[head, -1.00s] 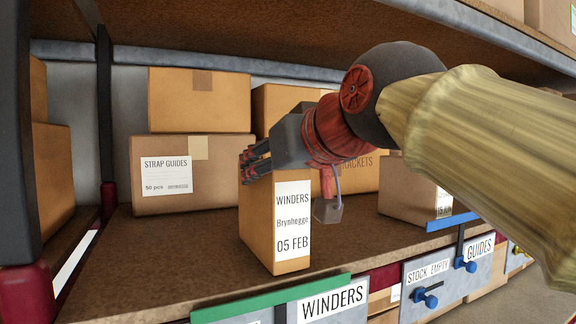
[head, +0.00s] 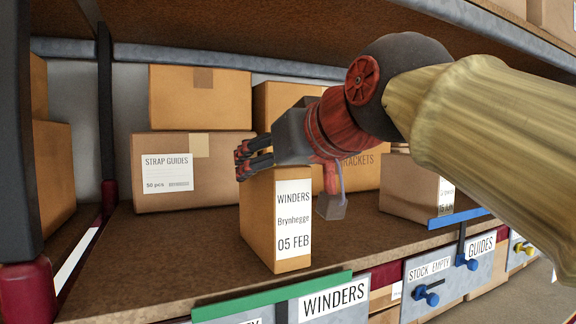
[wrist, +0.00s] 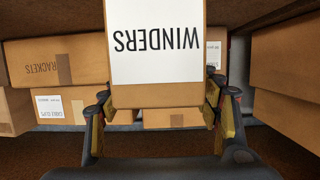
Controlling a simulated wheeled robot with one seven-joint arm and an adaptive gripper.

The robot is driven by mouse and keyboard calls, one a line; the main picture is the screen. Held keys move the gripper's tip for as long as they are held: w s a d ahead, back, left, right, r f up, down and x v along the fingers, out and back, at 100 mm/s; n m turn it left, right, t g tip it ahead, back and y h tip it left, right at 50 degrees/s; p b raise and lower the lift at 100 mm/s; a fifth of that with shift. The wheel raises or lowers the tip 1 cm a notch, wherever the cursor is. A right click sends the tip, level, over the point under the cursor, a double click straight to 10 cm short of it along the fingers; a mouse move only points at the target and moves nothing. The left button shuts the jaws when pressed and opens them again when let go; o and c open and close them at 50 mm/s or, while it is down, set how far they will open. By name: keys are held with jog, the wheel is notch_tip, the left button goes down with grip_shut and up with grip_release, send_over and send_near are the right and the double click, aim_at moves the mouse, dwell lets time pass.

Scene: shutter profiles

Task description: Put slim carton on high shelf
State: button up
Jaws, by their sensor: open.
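The slim carton (head: 258,222), tan with a white "WINDERS Brynhegge 05 FEB" label, stands upright on the brown shelf board (head: 160,260) near its front edge. My gripper (head: 246,160) is open at the top of the carton, its fingers level with or just above the upper edge. In the wrist view the carton (wrist: 157,96) appears upside down between the spread fingers, one on each side. Whether any finger touches it I cannot tell.
A "STRAP GUIDES" box (head: 190,175) with another box (head: 200,98) on it stands behind left. A box (head: 408,190) stands at right. A dark post (head: 18,140) is at far left. Another shelf (head: 250,25) hangs overhead. Green (head: 272,297) and blue (head: 458,218) strips mark the front edge.

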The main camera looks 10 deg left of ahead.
jog(key=b+v, duration=0.2)
jog(key=v, duration=0.9)
jog(key=shift+s+d+b, duration=0.2)
jog(key=shift+s+b, duration=0.05)
jog(key=shift+b, duration=0.1)
jog(key=shift+r, duration=0.15)
